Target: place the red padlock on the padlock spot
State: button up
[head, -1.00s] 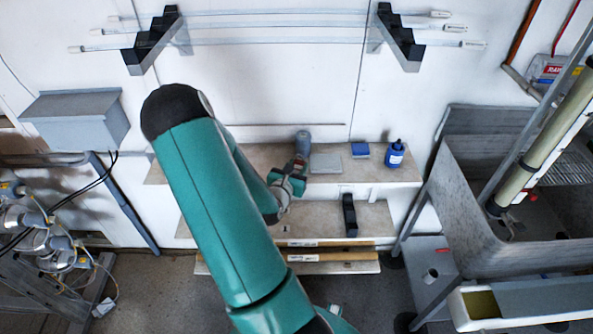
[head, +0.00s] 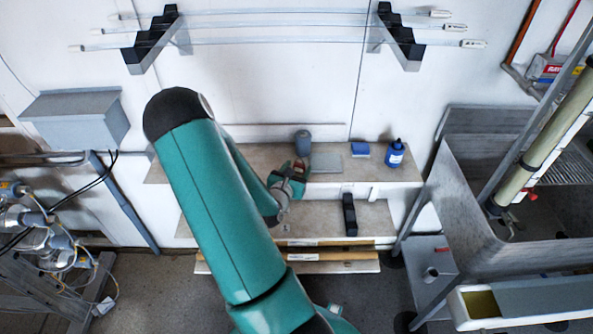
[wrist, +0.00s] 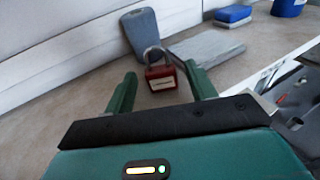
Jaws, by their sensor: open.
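The red padlock (wrist: 161,77) stands on the shelf in the wrist view, its shackle up and a pale label on its front. My gripper (wrist: 160,84) is open, with a green finger on each side of the padlock's image. The padlock lies between or just beyond the fingertips; I cannot tell if either finger touches it. In the head view my gripper (head: 299,172) is over the upper shelf, and I cannot make out the padlock there. A flat grey plate (head: 326,163) lies just right of the gripper; it also shows in the wrist view (wrist: 208,47).
A grey upright object (head: 303,143) stands behind the gripper on the upper shelf (head: 255,156). A blue block (head: 360,149) and a blue bottle (head: 395,154) stand to the right. A black object (head: 349,215) is on the lower shelf. The wall is close behind.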

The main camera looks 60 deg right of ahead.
jog(key=a+r, duration=0.2)
jog(key=a, duration=1)
jog(key=s+a+r+m+g+y, duration=0.1)
jog(key=a+r+m+g+y, duration=0.2)
jog(key=a+r+m+g, duration=0.55)
jog(key=w+a+r+m+t+y, duration=0.2)
jog(key=a+r+m+t+y, duration=0.3)
jog(key=a, duration=0.9)
jog(key=w+a+r+m+t+y, duration=0.2)
jog(key=a+r+m+t+y, duration=0.3)
jog(key=a+r+t+y, duration=0.3)
jog(key=a+r, duration=0.4)
jog(key=a, duration=0.2)
jog(key=shift+a+r, duration=0.15)
jog(key=shift+a, duration=0.05)
jog(key=shift+c, duration=0.5)
